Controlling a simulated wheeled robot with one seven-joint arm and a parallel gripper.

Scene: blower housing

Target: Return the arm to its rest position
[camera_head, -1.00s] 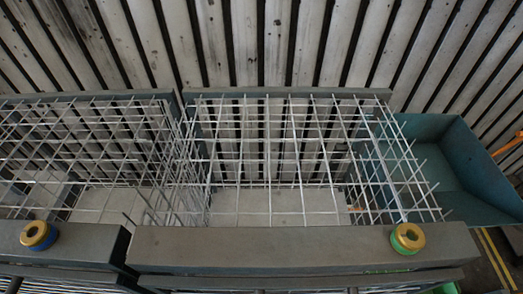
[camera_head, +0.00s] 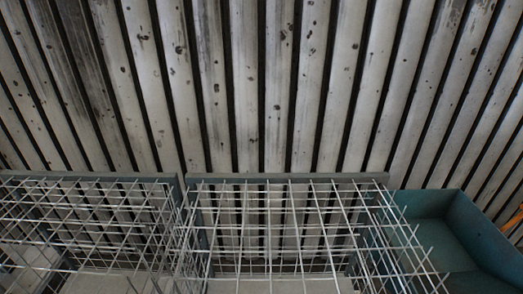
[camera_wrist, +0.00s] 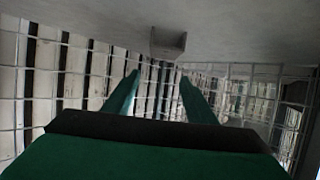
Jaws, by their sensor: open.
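My gripper (camera_wrist: 159,78) shows in the wrist view as two green fingers that stand apart, with nothing between them. It points into a space with wire mesh (camera_wrist: 75,85) around it. A pale grey flat surface (camera_wrist: 240,30) spans the top of that view, and a small grey block (camera_wrist: 168,43) juts from it just beyond the fingertips. I cannot tell whether the fingers touch anything. Neither my arm nor my gripper shows in the head view.
Two wire mesh cages stand side by side in the head view, one left (camera_head: 80,181) and one in the middle (camera_head: 285,181). A teal bin (camera_head: 440,215) stands at the right. A slatted wall or floor (camera_head: 280,90) fills the upper part and looks clear.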

